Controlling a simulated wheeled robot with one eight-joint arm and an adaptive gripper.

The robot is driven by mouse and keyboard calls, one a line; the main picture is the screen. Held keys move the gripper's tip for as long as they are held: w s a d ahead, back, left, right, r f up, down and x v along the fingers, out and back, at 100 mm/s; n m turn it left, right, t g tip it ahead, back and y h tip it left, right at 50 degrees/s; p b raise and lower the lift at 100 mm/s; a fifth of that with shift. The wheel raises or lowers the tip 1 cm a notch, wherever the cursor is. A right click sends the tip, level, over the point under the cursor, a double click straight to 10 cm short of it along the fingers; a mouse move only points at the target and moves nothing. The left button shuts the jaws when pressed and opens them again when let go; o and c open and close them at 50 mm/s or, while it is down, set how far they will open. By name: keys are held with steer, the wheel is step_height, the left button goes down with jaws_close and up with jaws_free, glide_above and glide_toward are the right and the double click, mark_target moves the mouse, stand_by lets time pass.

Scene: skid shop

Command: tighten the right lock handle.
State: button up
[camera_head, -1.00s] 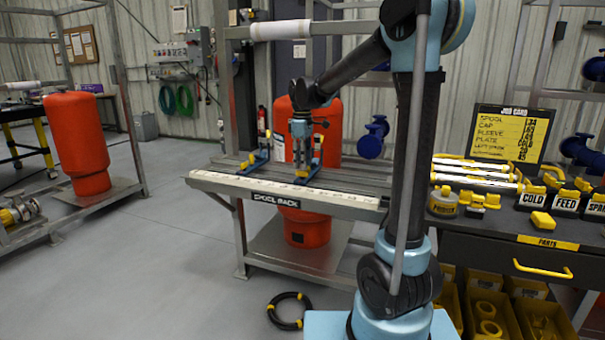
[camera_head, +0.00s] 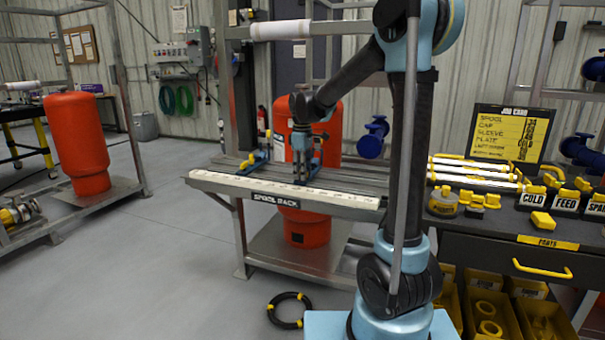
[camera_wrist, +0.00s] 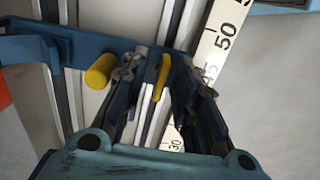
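The right lock is a blue bracket on the grey rack; in the wrist view its yellow handle (camera_wrist: 163,76) stands between my fingers. My gripper (camera_wrist: 160,68) is open around that handle, the right finger nearer to it, with a gap on the left. Contact cannot be told. A yellow round knob (camera_wrist: 101,71) sits on the blue bracket (camera_wrist: 72,48) left of my left finger. In the head view my gripper (camera_head: 302,168) is down at the right bracket and hides most of it. The left blue bracket (camera_head: 254,160) stands apart to its left.
The rack's pale front rail (camera_head: 285,194) carries a scale, also visible in the wrist view (camera_wrist: 217,45). A red tank (camera_head: 330,130) stands behind the rack. A dark bench with a job card (camera_head: 507,135) and yellow parts is at the right.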

jaws_close()
steer(key=shift+w+n, duration=0.1)
steer(key=shift+n, duration=1.6)
steer(key=shift+n, duration=1.8)
